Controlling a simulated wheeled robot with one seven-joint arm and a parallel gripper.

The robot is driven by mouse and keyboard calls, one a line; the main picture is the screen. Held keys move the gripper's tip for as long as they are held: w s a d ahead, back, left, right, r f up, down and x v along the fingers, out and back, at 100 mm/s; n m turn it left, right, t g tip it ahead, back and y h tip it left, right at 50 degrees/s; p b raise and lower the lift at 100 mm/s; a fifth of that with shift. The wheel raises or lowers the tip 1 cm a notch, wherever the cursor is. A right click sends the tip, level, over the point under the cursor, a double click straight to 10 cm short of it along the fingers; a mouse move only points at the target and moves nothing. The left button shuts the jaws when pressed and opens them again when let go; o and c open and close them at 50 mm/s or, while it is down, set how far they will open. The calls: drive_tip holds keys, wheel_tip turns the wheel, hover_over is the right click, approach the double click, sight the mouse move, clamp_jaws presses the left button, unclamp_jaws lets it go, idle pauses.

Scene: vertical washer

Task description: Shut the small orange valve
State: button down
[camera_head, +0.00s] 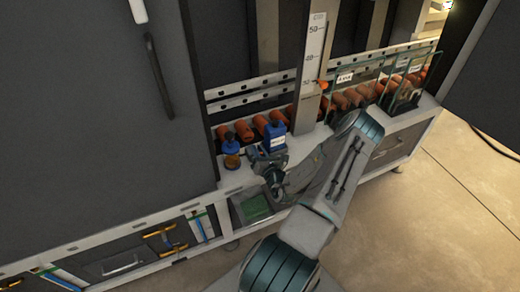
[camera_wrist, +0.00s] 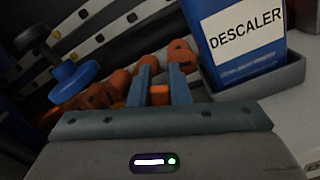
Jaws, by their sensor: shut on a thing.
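In the wrist view my gripper (camera_wrist: 161,88) has its two blue-grey fingers close together around a small orange piece (camera_wrist: 159,96). This piece appears to be the small orange valve. Only a short part of it shows between the fingers, so I cannot tell how its handle is turned. In the head view my gripper (camera_head: 254,154) is at the front of the machine's ledge, left of the blue bottle. The valve is not clearly visible there, as my wrist and gripper cover that spot.
A blue bottle (camera_wrist: 245,45) labelled DESCALER stands in a grey tray close to the right of my gripper; the head view shows it too (camera_head: 275,139). A blue round part with a black top (camera_wrist: 75,78) is at left. Orange cylinders (camera_head: 244,130) line the back.

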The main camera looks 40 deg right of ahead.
drive_tip(key=shift+w+a+r+n+p, duration=0.1)
drive_tip(key=shift+a+n+p, duration=0.35)
drive_tip(key=shift+n, duration=0.7)
drive_tip(key=shift+w+a+r+n+p, duration=0.1)
drive_tip(key=shift+a+n+p, duration=0.3)
drive_tip(key=shift+n, duration=0.75)
drive_tip(key=shift+a, duration=0.1)
drive_tip(key=c, duration=1.4)
unclamp_jaws()
drive_tip(key=shift+o, duration=0.2)
drive_tip(key=b+v, duration=0.1)
drive_tip(key=v, duration=1.3)
drive_tip(key=shift+w+a+r, duration=0.1)
drive_tip(key=shift+w, duration=0.05)
